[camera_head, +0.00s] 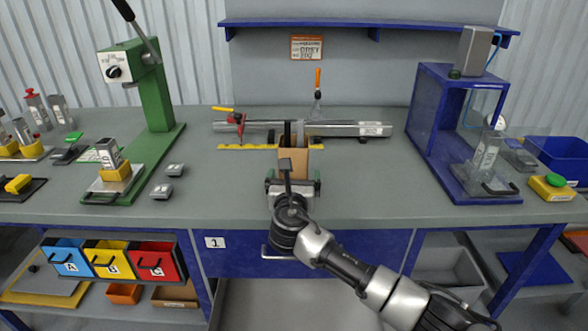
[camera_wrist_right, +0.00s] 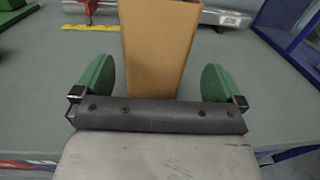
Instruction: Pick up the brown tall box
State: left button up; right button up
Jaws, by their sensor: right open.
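The brown tall box (camera_head: 294,158) stands upright on the grey table near its middle. It also shows in the right wrist view (camera_wrist_right: 156,45), straight ahead of my right gripper. My right gripper (camera_head: 292,183) is open, in front of the box at the table's near side. In the wrist view its two green fingertips (camera_wrist_right: 159,83) are apart, one on each side of the box's lower part, with a visible gap on both sides. The lowest part of the box is hidden behind the gripper's dark bar. My left gripper is not seen.
A metal tube (camera_head: 345,129) and a yellow ruler (camera_head: 240,147) lie behind the box. A green press (camera_head: 150,90) stands left; a blue frame (camera_head: 430,110) stands right. Small grey blocks (camera_head: 162,190) sit to the left. The table right of the box is clear.

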jog(key=shift+w, duration=0.6)
jog(key=shift+w+f, duration=0.15)
jog(key=shift+w, duration=0.35)
jog(key=w, duration=0.3)
jog(key=shift+w+f+b, duration=0.1)
jog(key=shift+w+b, duration=0.2)
jog(key=shift+b, duration=0.05)
jog(key=shift+w, duration=0.7)
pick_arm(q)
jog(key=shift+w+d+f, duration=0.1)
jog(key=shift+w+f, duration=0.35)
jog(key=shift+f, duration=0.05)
pick_arm(e)
jog(key=c, duration=0.8)
